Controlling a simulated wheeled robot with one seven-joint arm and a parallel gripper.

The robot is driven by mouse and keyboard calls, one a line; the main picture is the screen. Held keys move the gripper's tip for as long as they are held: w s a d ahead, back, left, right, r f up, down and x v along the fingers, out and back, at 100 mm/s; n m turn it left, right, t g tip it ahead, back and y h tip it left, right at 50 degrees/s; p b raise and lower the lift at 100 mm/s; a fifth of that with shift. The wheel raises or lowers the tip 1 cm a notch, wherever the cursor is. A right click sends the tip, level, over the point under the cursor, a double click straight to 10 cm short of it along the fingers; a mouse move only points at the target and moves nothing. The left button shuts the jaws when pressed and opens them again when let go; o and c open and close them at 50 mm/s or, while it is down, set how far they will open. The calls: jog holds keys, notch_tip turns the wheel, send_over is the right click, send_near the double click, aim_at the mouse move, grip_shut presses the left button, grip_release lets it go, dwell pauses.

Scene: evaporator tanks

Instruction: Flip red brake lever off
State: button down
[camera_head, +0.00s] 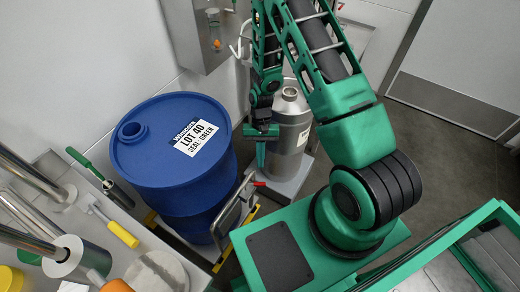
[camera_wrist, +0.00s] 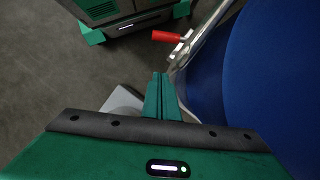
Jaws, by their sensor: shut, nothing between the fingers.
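The red brake lever (camera_head: 259,184) sits on the metal frame of the cart beside the blue drum. In the wrist view the red lever (camera_wrist: 167,37) sticks out to the left from a silver bracket, ahead of the fingertips and slightly right of them. My gripper (camera_head: 261,160) points down between the drum and the grey metal canister, above the lever in the head view. In the wrist view my gripper (camera_wrist: 160,78) has its green fingers together with nothing between them. The fingertips look apart from the lever.
The blue drum (camera_head: 170,150) with a white lot label stands on the cart and fills the right of the wrist view. A grey metal canister (camera_head: 291,130) stands right of my gripper. A workbench with tools (camera_head: 122,231) is at left. Grey floor lies left in the wrist view.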

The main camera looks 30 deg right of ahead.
jog(key=s, duration=0.1)
jog(key=s+a+f, duration=0.1)
jog(key=s, duration=0.1)
jog(key=s+a, duration=0.1)
jog(key=shift+s+f, duration=0.15)
jog(key=shift+f, duration=0.1)
dwell(0.3)
